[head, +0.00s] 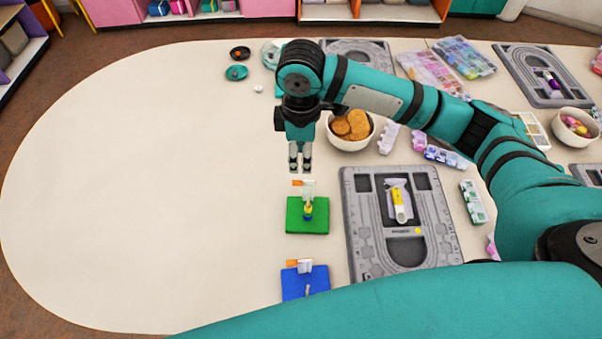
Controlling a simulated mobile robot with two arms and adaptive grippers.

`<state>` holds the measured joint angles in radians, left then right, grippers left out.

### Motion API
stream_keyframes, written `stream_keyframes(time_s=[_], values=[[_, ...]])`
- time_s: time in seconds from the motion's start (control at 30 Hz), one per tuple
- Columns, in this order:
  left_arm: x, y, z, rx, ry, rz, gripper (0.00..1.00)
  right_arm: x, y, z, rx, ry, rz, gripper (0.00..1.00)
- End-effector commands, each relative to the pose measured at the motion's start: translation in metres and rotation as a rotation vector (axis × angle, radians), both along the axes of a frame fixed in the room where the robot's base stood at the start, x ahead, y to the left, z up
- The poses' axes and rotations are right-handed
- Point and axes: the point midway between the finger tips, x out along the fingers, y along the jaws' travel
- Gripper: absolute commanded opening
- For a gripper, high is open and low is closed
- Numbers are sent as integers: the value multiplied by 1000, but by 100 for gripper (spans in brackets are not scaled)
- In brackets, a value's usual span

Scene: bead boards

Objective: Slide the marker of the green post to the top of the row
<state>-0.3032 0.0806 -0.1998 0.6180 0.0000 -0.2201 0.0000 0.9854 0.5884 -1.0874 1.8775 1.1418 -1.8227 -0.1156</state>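The green board (307,226) lies flat on the table, left of the grey bead tray. Its upright post carries a short stack of beads (308,211), with yellow and blue showing. An orange marker (300,183) sticks out to the left near the post's pale upper part. My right gripper (300,169) points down just above and behind the marker in the picture. Its two fingertips are slightly apart, with nothing visible between them. I cannot tell its exact height over the post. My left gripper is not in view.
A blue board (292,287) with another orange marker (299,262) is nearer. A grey bead tray (355,240) and a bowl of round brown pieces (349,143) stand to the right. Small dark and teal dishes (237,73) lie farther back. The table's left side is clear.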

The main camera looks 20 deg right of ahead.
Motion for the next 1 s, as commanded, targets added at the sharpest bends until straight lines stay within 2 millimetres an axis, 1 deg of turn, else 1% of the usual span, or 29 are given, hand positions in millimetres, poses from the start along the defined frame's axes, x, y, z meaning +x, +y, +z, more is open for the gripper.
stream_keyframes(time_s=[0.03, 0.1, 0.3, 0.4, 0.5, 0.63, 0.9, 0.93, 1.0], values=[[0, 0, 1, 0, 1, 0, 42, -1, -1, -11, -2, 3, -1, 39], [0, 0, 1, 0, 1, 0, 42, -1, -1, -25, -2, 4, -1, 39], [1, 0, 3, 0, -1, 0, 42, -1, -1, -62, -1, 3, -1, 39], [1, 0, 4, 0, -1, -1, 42, -1, 0, -76, -2, 2, 0, 39], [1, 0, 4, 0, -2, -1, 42, 0, 0, -86, -1, 0, 0, 39], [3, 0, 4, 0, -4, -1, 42, 0, 0, -93, -1, -1, 1, 39], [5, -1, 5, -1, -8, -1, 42, 0, 0, -94, 0, -1, 1, 39], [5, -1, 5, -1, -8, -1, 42, 0, 0, -94, 0, -1, 1, 38], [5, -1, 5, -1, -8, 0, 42, 0, 0, -94, 0, -1, 1, 29]])
